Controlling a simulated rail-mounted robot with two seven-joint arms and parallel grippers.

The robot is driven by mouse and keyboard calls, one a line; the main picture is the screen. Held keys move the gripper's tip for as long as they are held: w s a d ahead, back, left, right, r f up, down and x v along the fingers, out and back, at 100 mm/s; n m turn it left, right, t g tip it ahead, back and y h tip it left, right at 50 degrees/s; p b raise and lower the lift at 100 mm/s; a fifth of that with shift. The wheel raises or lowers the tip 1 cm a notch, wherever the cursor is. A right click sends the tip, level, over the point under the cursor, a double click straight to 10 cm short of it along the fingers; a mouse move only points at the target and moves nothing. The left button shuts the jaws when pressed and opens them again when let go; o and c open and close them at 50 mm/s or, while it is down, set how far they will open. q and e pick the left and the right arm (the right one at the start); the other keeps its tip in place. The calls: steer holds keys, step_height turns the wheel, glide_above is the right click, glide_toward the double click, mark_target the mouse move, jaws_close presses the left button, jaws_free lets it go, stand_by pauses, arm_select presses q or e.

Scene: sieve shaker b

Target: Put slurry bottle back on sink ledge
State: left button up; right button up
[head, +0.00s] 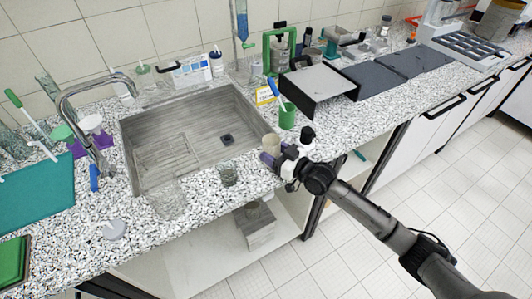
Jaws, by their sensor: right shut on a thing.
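My right gripper (272,156) comes in from the lower right. It is shut on a small cream, cylindrical vessel (270,142), which seems to be the slurry bottle. The vessel is upright at the sink's front right corner, partly hidden by the gripper. I cannot tell whether its base touches the counter. The grey sink (185,150) lies to its left. The sink ledge is the speckled strip (180,90) around and behind the basin. My left gripper is not in view.
A glass beaker (228,173) and a larger glass (168,202) stand along the sink's front edge. A green cup (287,116) with a blue-handled tool stands just behind the gripper. The tap (80,105) arches over the left side. A black-sided box (318,85) is to the right.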

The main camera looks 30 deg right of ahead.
steer(key=shift+w+a+f, duration=0.15)
steer(key=shift+w+f, duration=0.35)
steer(key=shift+w, duration=0.15)
steer(key=shift+s, duration=0.25)
steer(key=shift+f, duration=0.2)
steer(key=o, duration=1)
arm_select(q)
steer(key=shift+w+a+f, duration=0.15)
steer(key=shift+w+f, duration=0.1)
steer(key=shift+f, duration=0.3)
arm_select(e)
steer(key=shift+r, duration=0.1)
